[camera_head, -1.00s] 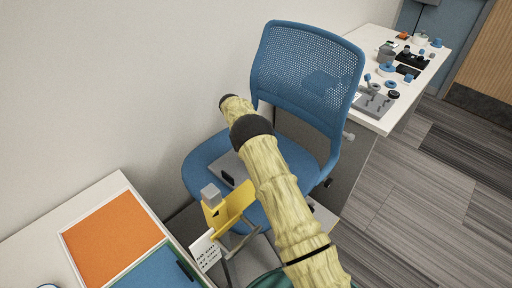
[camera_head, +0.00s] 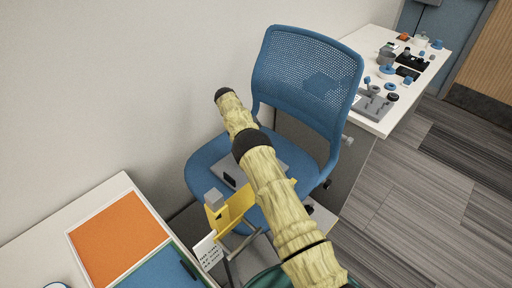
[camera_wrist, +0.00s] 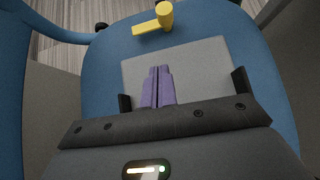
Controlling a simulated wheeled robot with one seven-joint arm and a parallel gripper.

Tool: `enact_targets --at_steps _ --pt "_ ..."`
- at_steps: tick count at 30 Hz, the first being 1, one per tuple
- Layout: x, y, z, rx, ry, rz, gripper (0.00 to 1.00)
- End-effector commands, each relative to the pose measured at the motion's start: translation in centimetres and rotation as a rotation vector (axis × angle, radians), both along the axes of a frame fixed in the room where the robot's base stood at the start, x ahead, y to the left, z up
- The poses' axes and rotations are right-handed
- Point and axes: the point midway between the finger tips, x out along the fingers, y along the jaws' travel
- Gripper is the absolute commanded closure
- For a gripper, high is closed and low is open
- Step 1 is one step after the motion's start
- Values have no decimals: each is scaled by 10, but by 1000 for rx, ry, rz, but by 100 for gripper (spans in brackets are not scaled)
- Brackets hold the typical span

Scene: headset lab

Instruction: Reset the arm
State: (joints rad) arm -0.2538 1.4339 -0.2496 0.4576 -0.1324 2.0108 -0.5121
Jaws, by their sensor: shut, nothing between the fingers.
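My arm, pale yellow with dark joints, crosses the middle of the head view in front of the blue chair (camera_head: 305,85). My gripper (camera_wrist: 157,72) shows in the wrist view with its two purple fingers together and nothing between them. It points over the blue seat (camera_wrist: 225,38) and a flat grey panel (camera_wrist: 200,65). I cannot tell how high the fingertips are above the panel. In the head view the gripper's fingers cannot be made out behind my arm.
A yellow piece (camera_head: 217,221) with a grey block stands in front of the chair. A white table with an orange panel (camera_head: 117,240) and a blue panel (camera_head: 160,272) is at lower left. A cluttered white table (camera_head: 368,124) is at right. Carpet floor (camera_head: 415,195) is clear at right.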

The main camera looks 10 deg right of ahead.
Motion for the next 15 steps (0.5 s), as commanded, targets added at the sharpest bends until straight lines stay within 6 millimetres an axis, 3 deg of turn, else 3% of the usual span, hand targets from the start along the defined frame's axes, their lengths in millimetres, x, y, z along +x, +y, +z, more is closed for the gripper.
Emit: enact_targets --at_steps 8,15 --pt "0 -1 2 2 -4 -2 100" --pt "4 -16 28 33 -85 -45 100"
